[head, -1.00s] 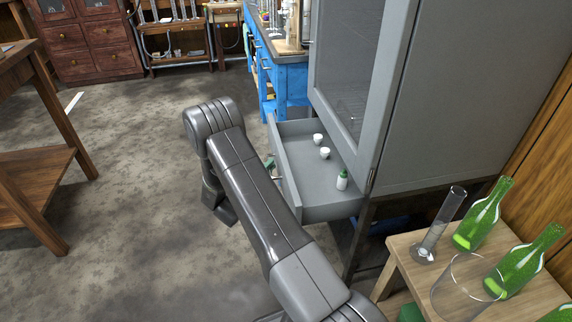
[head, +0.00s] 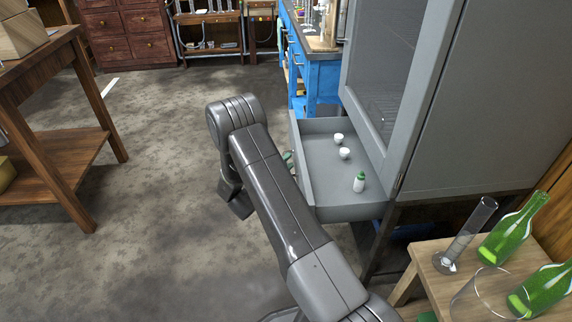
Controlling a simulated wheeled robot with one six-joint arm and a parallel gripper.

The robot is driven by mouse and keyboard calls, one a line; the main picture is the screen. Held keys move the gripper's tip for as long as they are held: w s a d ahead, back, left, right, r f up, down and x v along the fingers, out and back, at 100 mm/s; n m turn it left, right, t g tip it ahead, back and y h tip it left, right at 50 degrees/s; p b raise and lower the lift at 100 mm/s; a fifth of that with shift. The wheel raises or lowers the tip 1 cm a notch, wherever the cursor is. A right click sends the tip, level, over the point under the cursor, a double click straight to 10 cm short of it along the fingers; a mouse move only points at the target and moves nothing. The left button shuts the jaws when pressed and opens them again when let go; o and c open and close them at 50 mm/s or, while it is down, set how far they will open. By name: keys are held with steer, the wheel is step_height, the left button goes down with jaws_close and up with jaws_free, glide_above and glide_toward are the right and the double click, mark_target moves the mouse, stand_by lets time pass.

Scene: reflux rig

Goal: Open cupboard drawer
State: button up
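The grey cupboard (head: 480,110) stands at the right with its glazed door (head: 384,65) shut. Its drawer (head: 325,180) is pulled out below the door. Two small white cups (head: 339,138) and a small white bottle with a green cap (head: 359,182) stand inside it. My arm reaches along the left of the drawer front. A small part of what seems to be my gripper (head: 288,160) shows between the arm and the drawer front. Its fingers and the drawer handle are mostly hidden behind my arm, so its grip cannot be made out.
A wooden stool (head: 425,262) at the lower right bears green bottles (head: 513,232), a glass cylinder (head: 465,240) and a beaker. A wooden table (head: 50,150) stands at the left. A blue bench (head: 320,80) stands behind the cupboard. The floor left of my arm is clear.

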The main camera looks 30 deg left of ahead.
steer(key=shift+s, duration=0.1)
steer(key=p+v, duration=0.3)
steer(key=v, duration=1)
steer(key=shift+s, duration=0.25)
steer(key=shift+w+a, duration=0.1)
steer(key=b+x, duration=0.3)
steer(key=x, duration=1)
steer(key=shift+w, duration=0.3)
steer(key=shift+w+d, duration=0.1)
steer(key=shift+d, duration=0.15)
